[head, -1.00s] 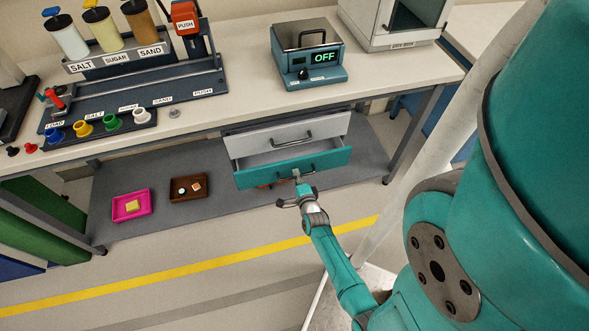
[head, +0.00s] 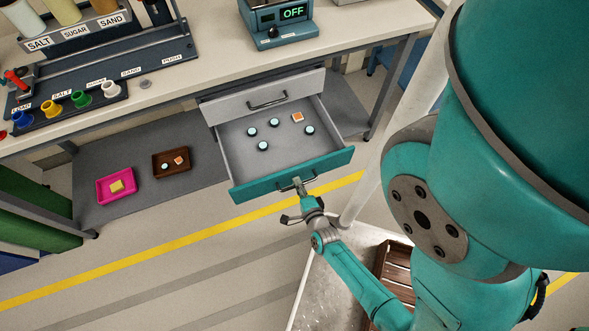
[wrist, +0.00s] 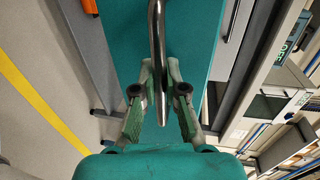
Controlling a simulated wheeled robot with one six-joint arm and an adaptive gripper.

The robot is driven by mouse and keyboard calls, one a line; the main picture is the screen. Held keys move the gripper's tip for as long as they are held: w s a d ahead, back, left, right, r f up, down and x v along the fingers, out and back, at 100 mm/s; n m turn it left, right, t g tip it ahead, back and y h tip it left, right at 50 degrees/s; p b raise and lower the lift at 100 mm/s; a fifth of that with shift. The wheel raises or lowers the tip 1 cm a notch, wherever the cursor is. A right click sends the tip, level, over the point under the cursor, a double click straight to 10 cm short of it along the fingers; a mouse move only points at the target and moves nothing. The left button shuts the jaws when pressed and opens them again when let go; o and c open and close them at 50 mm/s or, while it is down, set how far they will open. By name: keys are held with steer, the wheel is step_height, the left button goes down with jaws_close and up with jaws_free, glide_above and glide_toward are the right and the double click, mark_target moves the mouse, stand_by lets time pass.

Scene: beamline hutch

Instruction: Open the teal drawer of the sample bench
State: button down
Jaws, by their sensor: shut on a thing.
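The teal drawer (head: 262,187) of the sample bench is pulled well out under the bench top. Its grey inside holds several small dark round pieces with pale tops and one orange square piece (head: 297,117). My gripper (head: 298,185) is at the middle of the drawer's front. In the wrist view my gripper (wrist: 160,92) is shut on the metal bar handle (wrist: 157,35), with the teal drawer front (wrist: 195,55) behind it. The grey drawer (head: 240,103) just above is closed, with its own bar handle.
A pink tray (head: 103,194) and a brown tray (head: 157,171) stand on the lower shelf at left. A device reading OFF (head: 274,32) stands on the bench top. A brown slatted crate (head: 390,265) lies near my arm. A yellow line (head: 160,250) crosses open floor.

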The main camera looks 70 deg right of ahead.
steer(key=shift+s+a, duration=0.15)
steer(key=shift+a, duration=0.1)
steer(key=c, duration=1.2)
jaws_free()
steer(key=v, duration=0.7)
steer(key=shift+a, duration=0.15)
steer(key=shift+s, duration=0.15)
